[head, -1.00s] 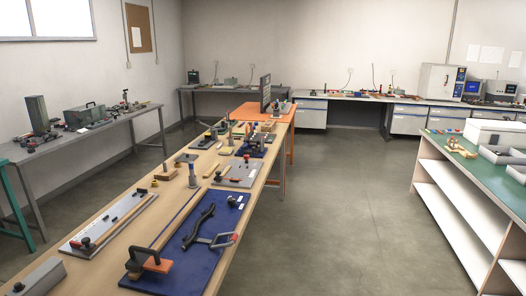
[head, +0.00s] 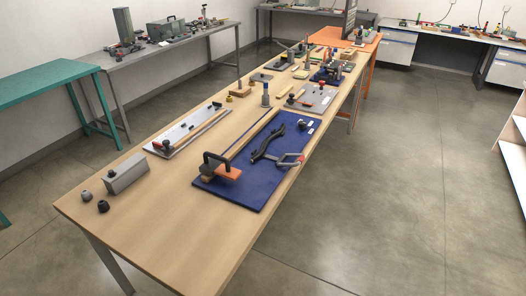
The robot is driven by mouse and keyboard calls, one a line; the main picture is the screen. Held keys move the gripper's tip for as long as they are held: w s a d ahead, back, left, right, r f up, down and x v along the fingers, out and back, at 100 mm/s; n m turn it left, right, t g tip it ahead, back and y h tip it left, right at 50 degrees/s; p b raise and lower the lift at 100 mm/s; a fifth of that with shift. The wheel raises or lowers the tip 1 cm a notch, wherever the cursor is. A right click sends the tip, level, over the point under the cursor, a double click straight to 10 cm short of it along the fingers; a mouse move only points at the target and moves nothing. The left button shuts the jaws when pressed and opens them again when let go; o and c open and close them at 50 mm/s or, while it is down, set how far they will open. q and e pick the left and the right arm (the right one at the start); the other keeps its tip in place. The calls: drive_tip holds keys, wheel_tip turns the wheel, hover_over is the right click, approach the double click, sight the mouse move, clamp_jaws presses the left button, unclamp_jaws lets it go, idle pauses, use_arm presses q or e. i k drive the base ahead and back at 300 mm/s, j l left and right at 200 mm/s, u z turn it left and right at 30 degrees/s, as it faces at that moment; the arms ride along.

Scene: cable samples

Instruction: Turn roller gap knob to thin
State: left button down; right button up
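A long wooden table (head: 165,225) holds several boards and fixtures with small knobs. I cannot tell which knob is the roller gap knob, and no thin mark is readable. A blue board (head: 238,192) near the front carries a black-handled orange block (head: 228,172), a dark curved bar (head: 268,143) and a grey clamp-like piece (head: 283,162). A light grey plate (head: 185,133) with a dark knob (head: 166,145) lies to its left. A blue fixture (head: 326,73) stands farther back, too small to make out. Neither of my grippers is in view.
A teal table (head: 45,85) and a grey bench (head: 205,50) stand to the left. An orange table (head: 352,38) adjoins the far end. Open floor (head: 400,180) lies to the right.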

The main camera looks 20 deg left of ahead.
sight(301, 124)
drive_tip(key=i+l, duration=0.3)
drive_tip(key=i+l+u, duration=0.15)
drive_tip(key=l, duration=0.35)
drive_tip(key=i+l, duration=0.35)
drive_tip(key=i+l+u, duration=0.15)
drive_tip(key=l, duration=0.35)
drive_tip(key=i, duration=0.1)
